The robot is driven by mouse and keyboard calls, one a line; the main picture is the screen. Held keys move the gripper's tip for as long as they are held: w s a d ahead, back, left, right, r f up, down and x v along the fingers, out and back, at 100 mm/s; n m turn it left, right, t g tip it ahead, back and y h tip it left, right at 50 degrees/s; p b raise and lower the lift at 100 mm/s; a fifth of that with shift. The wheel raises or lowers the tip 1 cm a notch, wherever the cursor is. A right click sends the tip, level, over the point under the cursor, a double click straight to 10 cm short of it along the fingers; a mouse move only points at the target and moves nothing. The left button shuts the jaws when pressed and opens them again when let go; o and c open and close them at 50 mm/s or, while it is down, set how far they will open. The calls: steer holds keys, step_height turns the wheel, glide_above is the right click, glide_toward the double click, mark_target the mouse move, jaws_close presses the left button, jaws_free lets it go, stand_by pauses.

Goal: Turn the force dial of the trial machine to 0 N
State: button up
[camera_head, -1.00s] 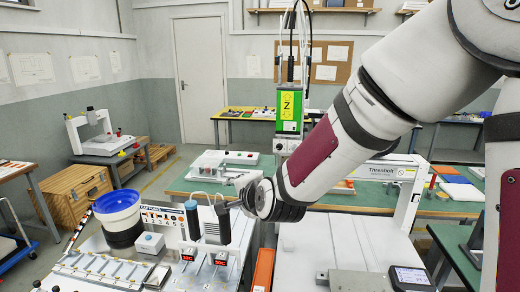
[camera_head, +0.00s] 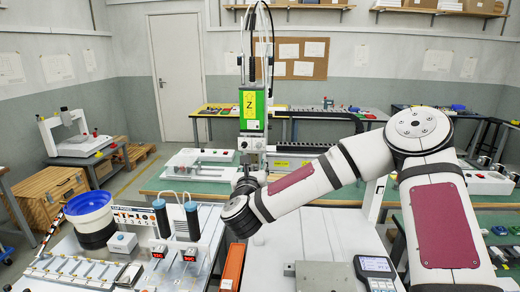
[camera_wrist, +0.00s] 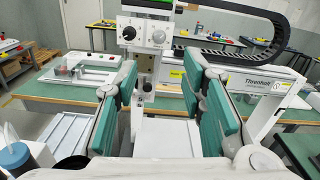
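A panel with two dials stands on the lower part of the gantry's upright Z unit. In the wrist view the left dial (camera_wrist: 129,33) and the right dial (camera_wrist: 158,37) face me, each with a pale index mark. Their scale and labels are too small to read, so I cannot tell which is the force dial or its setting. The panel (camera_head: 251,144) also shows small in the head view, below the green Z box (camera_head: 250,105). My gripper (camera_wrist: 162,88) is open and empty, with its teal fingers apart, short of and below the dials. In the head view my arm hides most of it.
A black cable chain (camera_wrist: 262,28) runs right of the panel. A handheld display unit (camera_head: 376,272) lies at the front right.

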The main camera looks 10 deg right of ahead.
mark_target(259, 147)
steer(key=x, duration=1.3)
steer(key=shift+b, duration=0.3)
steer(key=shift+c, duration=0.6)
jaws_close()
